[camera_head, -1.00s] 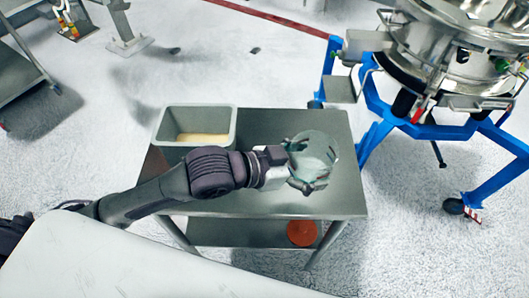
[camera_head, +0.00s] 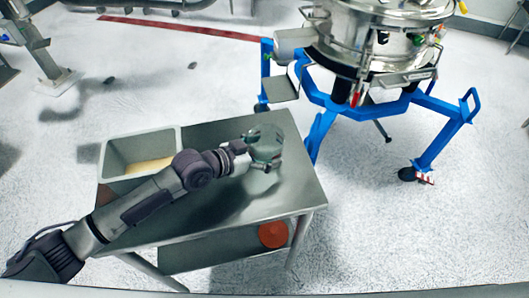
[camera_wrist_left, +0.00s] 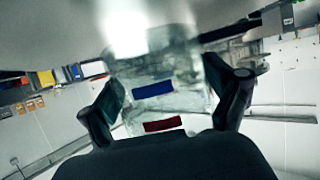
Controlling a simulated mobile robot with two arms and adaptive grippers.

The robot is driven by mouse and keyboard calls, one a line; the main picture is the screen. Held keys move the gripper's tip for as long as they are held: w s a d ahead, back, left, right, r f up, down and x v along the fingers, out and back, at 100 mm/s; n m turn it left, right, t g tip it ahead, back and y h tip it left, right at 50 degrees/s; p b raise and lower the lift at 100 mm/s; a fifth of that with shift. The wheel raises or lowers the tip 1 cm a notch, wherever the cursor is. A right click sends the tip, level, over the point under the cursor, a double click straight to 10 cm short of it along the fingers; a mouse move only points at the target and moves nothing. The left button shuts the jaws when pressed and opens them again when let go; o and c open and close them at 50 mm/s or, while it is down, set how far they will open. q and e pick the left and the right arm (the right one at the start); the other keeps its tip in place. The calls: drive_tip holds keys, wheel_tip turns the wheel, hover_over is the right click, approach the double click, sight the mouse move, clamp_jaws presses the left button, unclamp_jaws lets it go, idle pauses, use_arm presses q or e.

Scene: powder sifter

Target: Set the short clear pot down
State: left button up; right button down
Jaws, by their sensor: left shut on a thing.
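The short clear pot (camera_head: 267,141) is see-through with a faint greenish tint. It is over the right back part of the grey metal table (camera_head: 285,195). My left gripper (camera_head: 259,150) reaches it from the left and is shut on its sides. In the left wrist view the pot (camera_wrist_left: 165,70) lies between the two dark fingers of the gripper (camera_wrist_left: 165,92). A blue strip and a dark red strip show on or through the pot. I cannot tell whether its base touches the tabletop. My right gripper is not in view.
A grey bin (camera_head: 112,163) with pale yellow powder stands at the table's left back. An orange-red round thing (camera_head: 273,234) is on the lower shelf. The steel sifter (camera_head: 372,45) on its blue frame (camera_head: 322,125) stands close behind, right. The tabletop's front right is clear.

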use_arm(q)
drive_tip(key=shift+f, duration=0.8)
drive_tip(key=shift+f, duration=0.2)
drive_tip(key=o, duration=1)
